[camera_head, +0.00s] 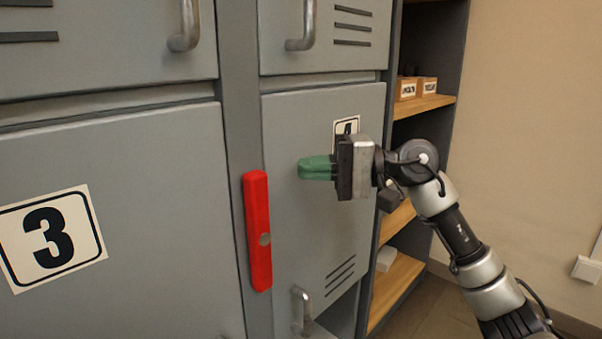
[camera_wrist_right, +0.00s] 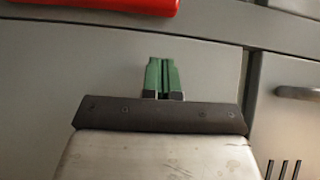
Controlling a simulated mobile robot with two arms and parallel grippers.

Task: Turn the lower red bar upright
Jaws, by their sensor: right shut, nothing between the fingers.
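The lower red bar (camera_head: 257,225) stands nearly upright on the grey post between two locker doors, with a round grey pivot a little below its middle. Part of the red bar (camera_wrist_right: 110,4) also shows at the top edge of the right wrist view. My right gripper (camera_head: 302,168) has green fingers that are shut and empty. It is in front of the right locker door, to the right of the bar's upper end and apart from it. The green fingertips (camera_wrist_right: 161,62) also show together in the right wrist view. My left gripper is not in view.
The locker door with a number 3 plate (camera_head: 48,236) is on the left. The right door (camera_head: 300,235) has a partly hidden number plate and a handle (camera_head: 301,310) near its bottom. Wooden shelves (camera_head: 425,104) with small boxes stand to the right, beside a beige wall.

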